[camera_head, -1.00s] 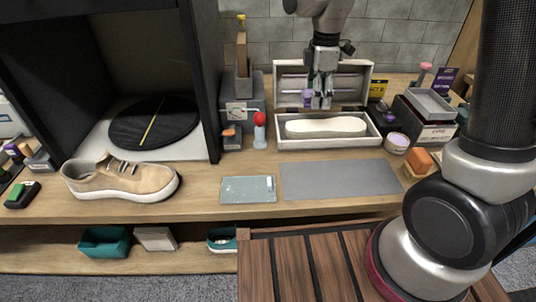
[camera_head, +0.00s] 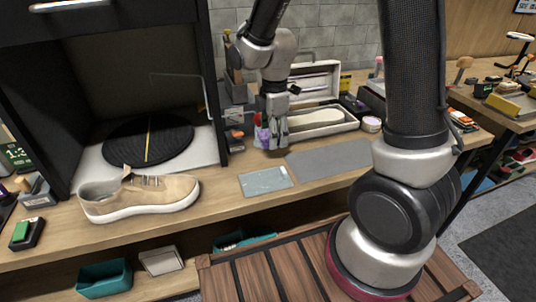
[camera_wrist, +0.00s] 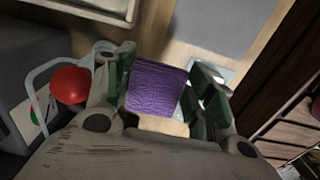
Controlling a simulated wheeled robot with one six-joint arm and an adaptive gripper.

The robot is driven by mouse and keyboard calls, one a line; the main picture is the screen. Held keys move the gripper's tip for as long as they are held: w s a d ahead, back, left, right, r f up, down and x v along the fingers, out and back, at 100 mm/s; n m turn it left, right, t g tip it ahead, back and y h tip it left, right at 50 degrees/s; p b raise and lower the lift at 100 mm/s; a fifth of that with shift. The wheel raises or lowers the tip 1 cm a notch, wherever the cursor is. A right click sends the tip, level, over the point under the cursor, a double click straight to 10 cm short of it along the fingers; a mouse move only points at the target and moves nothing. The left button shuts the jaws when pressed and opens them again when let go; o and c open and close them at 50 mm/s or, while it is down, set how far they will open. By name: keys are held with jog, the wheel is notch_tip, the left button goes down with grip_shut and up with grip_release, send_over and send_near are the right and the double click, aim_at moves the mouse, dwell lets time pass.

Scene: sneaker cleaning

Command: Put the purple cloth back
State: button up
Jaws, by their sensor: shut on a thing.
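The purple cloth (camera_wrist: 156,88) is a folded, textured square between the two fingers of my gripper (camera_wrist: 160,95) in the wrist view. My gripper (camera_head: 272,146) is shut on it and holds it just left of the open white case, above the wooden bench. In the head view only a small purple patch of the cloth (camera_head: 260,135) shows beside the fingers. Whether the cloth touches anything below cannot be told.
A red-topped bottle (camera_wrist: 70,85) is close beside the left finger. A pale blue-grey plate (camera_head: 265,180) and a grey mat (camera_head: 330,158) lie in front. The open case (camera_head: 328,126) holds a white insole shape. A tan sneaker (camera_head: 140,196) stands left, before the dark turntable booth.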

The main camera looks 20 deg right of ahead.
aim_at(273, 157)
jog(key=shift+f, duration=2.9)
jog(key=o, duration=0.8)
jog(key=shift+f, duration=0.15)
notch_tip(273, 157, up, 13)
jog(key=shift+f, duration=0.2)
jog(key=s+d+r+m+t, duration=0.1)
jog(key=s+d+r+m, duration=0.3)
jog(key=s+m, duration=0.2)
jog(key=s+d+r+m+t, duration=0.1)
jog(key=s+d+r+m, duration=0.3)
jog(key=s+d+m, duration=0.1)
jog(key=s+d+r+m+t, duration=0.2)
jog(key=s+d+r+m, duration=0.2)
jog(key=s+m, duration=0.3)
jog(key=shift+s+d+r, duration=0.3)
jog(key=shift+r, duration=0.1)
